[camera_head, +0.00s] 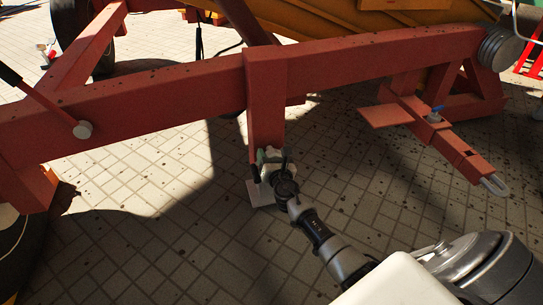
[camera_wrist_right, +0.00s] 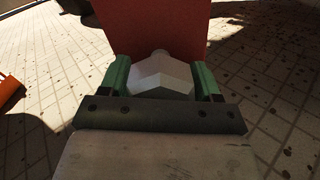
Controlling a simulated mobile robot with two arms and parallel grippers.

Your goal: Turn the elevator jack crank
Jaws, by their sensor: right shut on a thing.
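The elevator jack is a red post (camera_head: 265,110) hanging from the red beam, with a pale foot plate (camera_head: 258,193) at its bottom on the paving. My right gripper (camera_head: 271,156) reaches in from the lower right to the low part of this post. In the right wrist view its two green fingers (camera_wrist_right: 163,78) stand on either side of a pale grey, faceted piece, the jack crank (camera_wrist_right: 162,76), and are shut on it. The red post rises right behind it. The crank's shape is mostly hidden by the gripper in the head view. My left gripper is not in view.
A long red beam (camera_head: 370,58) crosses above the jack. A lever with a black handle (camera_head: 12,76) is on its left part. A red hitch frame (camera_head: 455,145) stands at right. The paved floor (camera_head: 180,235) in front is clear.

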